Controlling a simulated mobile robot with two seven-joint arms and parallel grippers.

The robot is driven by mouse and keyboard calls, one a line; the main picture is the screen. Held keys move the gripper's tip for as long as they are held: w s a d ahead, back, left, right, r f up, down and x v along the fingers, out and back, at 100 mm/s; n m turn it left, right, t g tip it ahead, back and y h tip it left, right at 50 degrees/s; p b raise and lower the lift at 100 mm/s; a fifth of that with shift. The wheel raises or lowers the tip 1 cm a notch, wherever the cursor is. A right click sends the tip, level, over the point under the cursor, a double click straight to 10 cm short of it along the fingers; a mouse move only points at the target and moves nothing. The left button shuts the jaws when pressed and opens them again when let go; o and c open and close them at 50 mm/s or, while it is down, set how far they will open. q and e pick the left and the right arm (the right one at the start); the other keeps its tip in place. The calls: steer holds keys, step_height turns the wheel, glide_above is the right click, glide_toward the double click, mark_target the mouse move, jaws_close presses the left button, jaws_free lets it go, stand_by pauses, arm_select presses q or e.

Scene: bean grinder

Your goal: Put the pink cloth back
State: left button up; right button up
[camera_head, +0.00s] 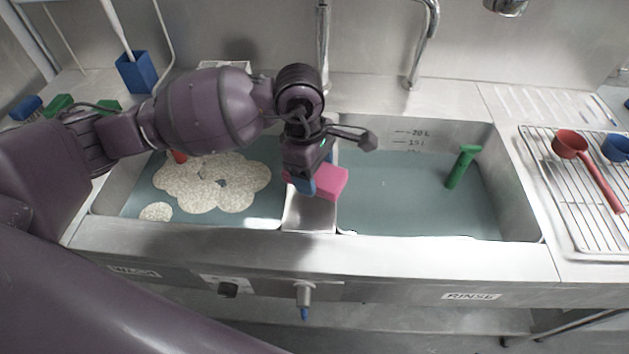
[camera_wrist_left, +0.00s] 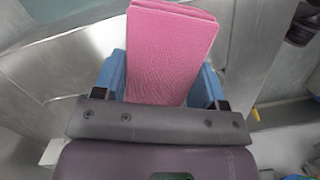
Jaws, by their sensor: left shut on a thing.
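The pink cloth (camera_head: 330,181) is a folded, textured pad. It also fills the upper middle of the left wrist view (camera_wrist_left: 172,48). My left gripper (camera_head: 304,184) is shut on it, with a blue finger on each side of the cloth in the left wrist view (camera_wrist_left: 165,82). In the head view the gripper and cloth are over the divider (camera_head: 311,214) between the two sink basins. The gripper hides part of the cloth in the head view. I cannot tell how high the cloth is above the divider. My right gripper does not show.
The left basin holds water with foam (camera_head: 212,182). The right basin (camera_head: 415,205) holds water and a green-handled tool (camera_head: 462,166). A wire rack (camera_head: 585,215) with a red ladle (camera_head: 571,146) and a blue cup (camera_head: 616,148) is at the right. Faucets (camera_head: 421,45) stand behind.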

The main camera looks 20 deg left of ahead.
arm_select(q)
step_height(320, 180, down, 4)
steer(key=shift+r, duration=0.15)
steer(key=shift+f+b, duration=0.2)
steer(key=shift+b, duration=0.1)
steer(key=o, duration=0.9)
